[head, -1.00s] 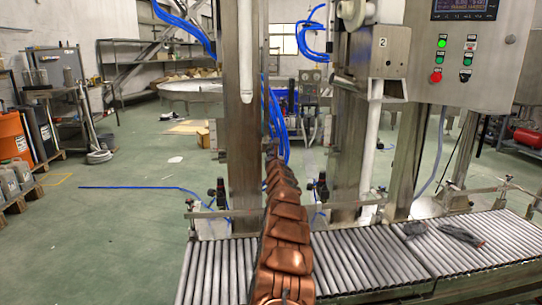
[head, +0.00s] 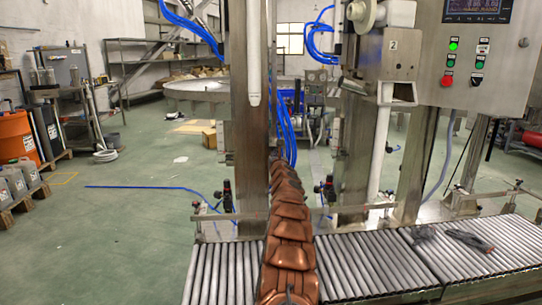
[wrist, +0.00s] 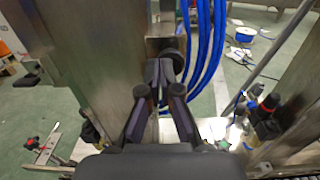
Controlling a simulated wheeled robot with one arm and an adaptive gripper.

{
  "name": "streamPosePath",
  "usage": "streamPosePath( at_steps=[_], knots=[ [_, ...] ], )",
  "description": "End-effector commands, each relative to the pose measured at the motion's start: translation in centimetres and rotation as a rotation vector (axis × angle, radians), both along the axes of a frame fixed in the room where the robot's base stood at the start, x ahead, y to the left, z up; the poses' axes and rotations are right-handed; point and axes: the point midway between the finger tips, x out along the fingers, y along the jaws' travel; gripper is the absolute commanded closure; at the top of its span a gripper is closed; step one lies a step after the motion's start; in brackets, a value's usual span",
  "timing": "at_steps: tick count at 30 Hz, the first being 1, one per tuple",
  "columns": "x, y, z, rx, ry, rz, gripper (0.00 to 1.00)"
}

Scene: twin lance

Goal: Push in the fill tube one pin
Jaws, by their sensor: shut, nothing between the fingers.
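The white fill tube one (head: 254,50) hangs upright in front of the left steel column (head: 240,190) in the head view. My gripper (wrist: 158,72) is shut and empty in the wrist view. Its fingertips point at a dark round knob (wrist: 173,60), which may be the pin, beside the steel column. The fingertips overlap the knob's left side in the picture; I cannot tell whether they touch it. In the head view my copper-coloured arm reaches forward to the right of the column, and my gripper cannot be made out there.
Blue hoses (wrist: 205,45) hang close to the right of the knob. A roller conveyor (head: 370,265) runs across the front under my arm. A second white tube (head: 379,150) and a control box (head: 480,60) stand to the right. Open green floor (head: 130,220) lies left.

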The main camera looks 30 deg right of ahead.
Motion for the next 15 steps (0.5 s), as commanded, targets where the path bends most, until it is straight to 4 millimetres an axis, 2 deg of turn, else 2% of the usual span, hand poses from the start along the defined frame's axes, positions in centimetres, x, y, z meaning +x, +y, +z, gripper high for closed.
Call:
streamPosePath(
  at_steps=[1,3,15],
  knots=[
    [-0.4,-0.9,0.4,-0.001,-0.004,-0.01,1.0],
    [-0.4,-0.9,0.4,0.0,-0.005,-0.012,1.0],
    [-0.2,0.1,-0.1,0.001,-0.003,-0.004,1.0]
  ],
)
